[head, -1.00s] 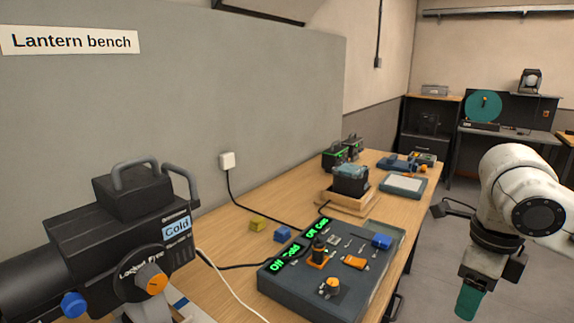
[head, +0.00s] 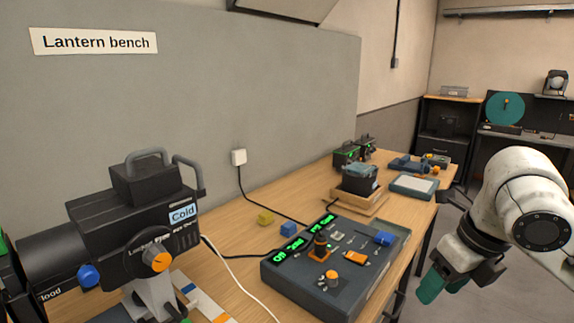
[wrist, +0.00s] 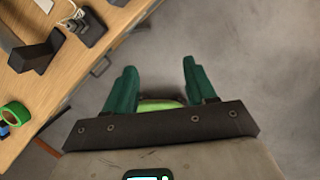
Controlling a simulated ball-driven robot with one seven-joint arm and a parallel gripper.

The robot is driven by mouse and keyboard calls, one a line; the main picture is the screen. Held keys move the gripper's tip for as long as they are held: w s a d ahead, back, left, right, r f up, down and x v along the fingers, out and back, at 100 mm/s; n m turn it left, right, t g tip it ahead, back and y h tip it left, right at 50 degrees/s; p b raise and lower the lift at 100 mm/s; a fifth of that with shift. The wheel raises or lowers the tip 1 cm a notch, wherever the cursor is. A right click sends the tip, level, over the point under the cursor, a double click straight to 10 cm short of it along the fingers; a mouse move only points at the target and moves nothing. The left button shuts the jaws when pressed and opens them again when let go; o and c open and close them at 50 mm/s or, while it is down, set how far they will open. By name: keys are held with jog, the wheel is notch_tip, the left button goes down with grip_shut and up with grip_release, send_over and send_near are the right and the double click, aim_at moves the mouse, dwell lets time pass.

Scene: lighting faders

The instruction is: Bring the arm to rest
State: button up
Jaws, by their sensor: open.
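My gripper (head: 430,287) is at the right in the head view, beyond the bench's right edge and over the grey floor. Its green fingers point down and a little left. In the wrist view my gripper (wrist: 156,82) shows two green fingers spread apart with nothing between them but floor. My white arm is bent above it. The bench (head: 235,290) lies to the left of my gripper, and the two do not touch.
A dark control panel (head: 300,278) with green displays sits near the bench's front edge. A black lantern (head: 130,225) labelled Cold stands at the left. A green tape roll (wrist: 15,114) shows on the bench in the wrist view. The floor (wrist: 250,50) below my gripper looks clear.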

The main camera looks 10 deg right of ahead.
jog(key=w+a+f+m+t+y, duration=0.25)
jog(key=w+a+m, duration=0.25)
jog(key=a+m, duration=0.45)
jog(key=s+a+f+m+y, duration=0.1)
jog(key=s+a+f+m, duration=0.1)
jog(key=f+m, duration=0.4)
jog(key=s+a+f+m+y, duration=0.1)
jog(key=s+a+f+m, duration=0.2)
jog(key=f+m, duration=0.3)
jog(key=s+d+f+m+g+h, duration=0.2)
jog(key=s+f+m+h, duration=0.1)
jog(key=s+f+m, duration=0.9)
jog(key=s+d+f+m+g+h, duration=0.1)
jog(key=s+d+f+m, duration=0.1)
jog(key=s, duration=0.4)
jog(key=s+d+f+m+g+h, duration=0.1)
jog(key=s+d+f+m+h, duration=0.1)
jog(key=s+d+f, duration=0.2)
jog(key=s, duration=0.3)
jog(key=shift+d+f, duration=0.15)
jog(key=shift+d, duration=0.2)
